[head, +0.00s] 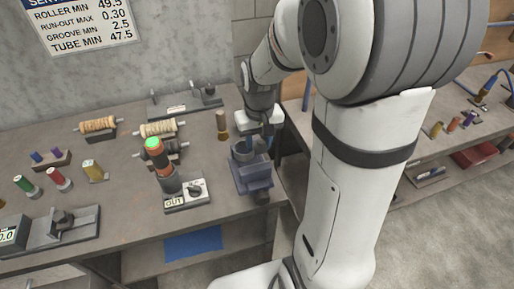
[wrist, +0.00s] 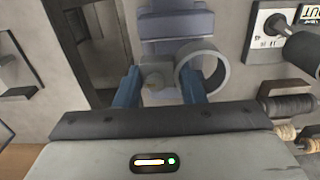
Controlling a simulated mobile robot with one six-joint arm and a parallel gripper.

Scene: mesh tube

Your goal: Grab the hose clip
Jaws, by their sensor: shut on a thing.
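My gripper (wrist: 160,82) shows in the wrist view with its two blue fingers around a small grey lug (wrist: 154,78). A grey ring, which I take for the hose clip (wrist: 220,66), sits beside the lug and passes by the right finger. The gripper is shut on this piece. Part of the grip is hidden behind the fingers. In the head view my gripper (head: 260,138) points down at the bench's right end, and the ring (head: 242,150) shows just above a blue-grey vise (head: 252,178). I cannot tell whether the ring touches the vise.
A switch box marked OUT (head: 188,195) and a dark post with a green top (head: 162,165) stand left of the vise. Spools (head: 98,125) and a brown peg (head: 222,124) stand farther back on the bench (head: 125,190). The bench's right edge is close to the vise.

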